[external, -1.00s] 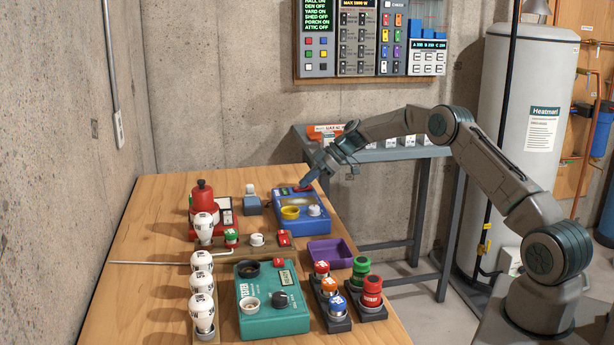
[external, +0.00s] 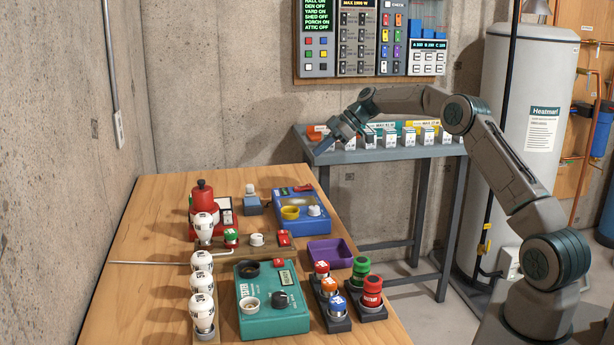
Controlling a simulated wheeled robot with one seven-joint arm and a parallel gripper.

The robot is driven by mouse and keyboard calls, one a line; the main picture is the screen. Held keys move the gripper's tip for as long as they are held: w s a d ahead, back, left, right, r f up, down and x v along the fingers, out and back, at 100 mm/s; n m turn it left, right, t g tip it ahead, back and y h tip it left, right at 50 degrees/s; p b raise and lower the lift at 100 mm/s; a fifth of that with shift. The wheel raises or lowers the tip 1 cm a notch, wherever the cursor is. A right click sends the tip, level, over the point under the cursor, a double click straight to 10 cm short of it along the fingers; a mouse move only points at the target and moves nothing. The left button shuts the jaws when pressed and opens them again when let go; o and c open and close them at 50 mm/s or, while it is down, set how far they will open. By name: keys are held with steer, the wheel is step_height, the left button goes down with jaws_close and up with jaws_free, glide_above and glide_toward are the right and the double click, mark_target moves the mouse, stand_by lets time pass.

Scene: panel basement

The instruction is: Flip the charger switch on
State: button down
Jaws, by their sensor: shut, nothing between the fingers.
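A blue box (external: 301,221), which looks like the charger, sits at the back right of the wooden bench. It carries a yellow ring, a white knob and a red switch-like part (external: 303,188) at its back edge. That part is too small to tell whether it is on or off. My gripper (external: 322,149) is shut and empty, in the air above and to the right of the box, clear of it. It is in front of the left end of the grey shelf.
A teal tester (external: 268,315), white bulbs (external: 203,307) and a red device (external: 203,197) stand on the wooden bench (external: 150,240). A purple tray (external: 331,252) and coloured cylinders are at its right edge. The grey shelf (external: 400,154) behind holds several labelled bins.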

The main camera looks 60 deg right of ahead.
steer(key=v, duration=0.2)
steer(key=shift+r, duration=0.4)
steer(key=s+a+r+m+g+h, duration=0.2)
steer(key=s+a, duration=0.6)
steer(key=a, duration=0.1)
steer(key=s+a+r+m+g+h, duration=0.1)
steer(key=s+a+r+m, duration=0.15)
steer(key=s+a, duration=0.55)
steer(key=s+a+f+m+h, duration=0.1)
steer(key=s+a+f, duration=0.1)
steer(key=s, duration=0.7)
steer(key=s+a+f+m+h, duration=0.1)
steer(key=s+a+f+m, duration=0.1)
steer(key=s, duration=0.8)
steer(key=s+a+f+m+h, duration=0.1)
steer(key=s+a+f, duration=0.1)
steer(key=s, duration=0.7)
steer(key=shift+s+a+f+g+h, duration=0.2)
steer(key=shift+s+f+g+h, duration=0.1)
steer(key=shift+f+g+h, duration=0.1)
steer(key=shift+r+m, duration=0.1)
steer(key=shift+m, duration=0.15)
